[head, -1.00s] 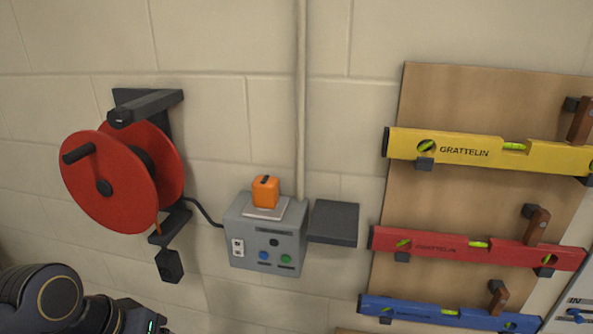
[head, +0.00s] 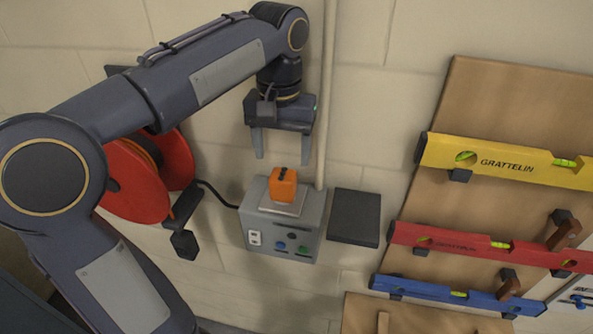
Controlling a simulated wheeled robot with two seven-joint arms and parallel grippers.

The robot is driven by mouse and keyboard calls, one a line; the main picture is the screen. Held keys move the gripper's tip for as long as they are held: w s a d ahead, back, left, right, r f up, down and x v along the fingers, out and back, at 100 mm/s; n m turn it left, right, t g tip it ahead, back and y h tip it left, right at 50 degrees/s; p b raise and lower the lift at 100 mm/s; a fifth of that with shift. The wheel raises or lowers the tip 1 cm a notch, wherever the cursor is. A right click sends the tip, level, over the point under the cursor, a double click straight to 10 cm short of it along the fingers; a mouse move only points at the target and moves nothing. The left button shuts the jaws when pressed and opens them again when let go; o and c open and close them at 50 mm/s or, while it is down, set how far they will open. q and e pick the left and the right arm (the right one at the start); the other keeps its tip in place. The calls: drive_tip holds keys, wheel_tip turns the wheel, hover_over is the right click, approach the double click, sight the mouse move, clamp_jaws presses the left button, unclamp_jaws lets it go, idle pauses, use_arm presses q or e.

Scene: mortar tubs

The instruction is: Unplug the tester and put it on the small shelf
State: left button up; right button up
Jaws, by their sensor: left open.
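The orange tester (head: 283,184) sits upright on the light plate on top of the grey socket box (head: 285,238) on the wall. My left gripper (head: 283,158) is open and empty, pointing down just above the tester, with its fingers apart and not touching it. The small dark shelf (head: 356,217) is mounted on the wall just right of the box, and its top is bare. My right gripper is not in view.
A red cable reel (head: 140,185) hangs at left, partly behind my left arm. A vertical pipe (head: 326,110) runs down the wall behind the box. Yellow (head: 505,161), red (head: 480,244) and blue (head: 450,294) levels hang on a wooden board at right.

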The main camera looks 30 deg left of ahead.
sight(283, 174)
use_arm(q)
drive_tip(key=shift+f, duration=0.1)
idle(0.3)
wheel_tip(283, 174, down, 8)
drive_tip(key=b, duration=0.7)
drive_tip(key=shift+r, duration=0.25)
drive_tip(key=shift+f+b, duration=0.4)
drive_tip(key=shift+f, duration=0.25)
drive_tip(key=shift+p, duration=0.5)
drive_tip(key=c, duration=1.4)
drive_tip(key=shift+r+p, duration=3.05)
drive_tip(key=shift+p, duration=0.1)
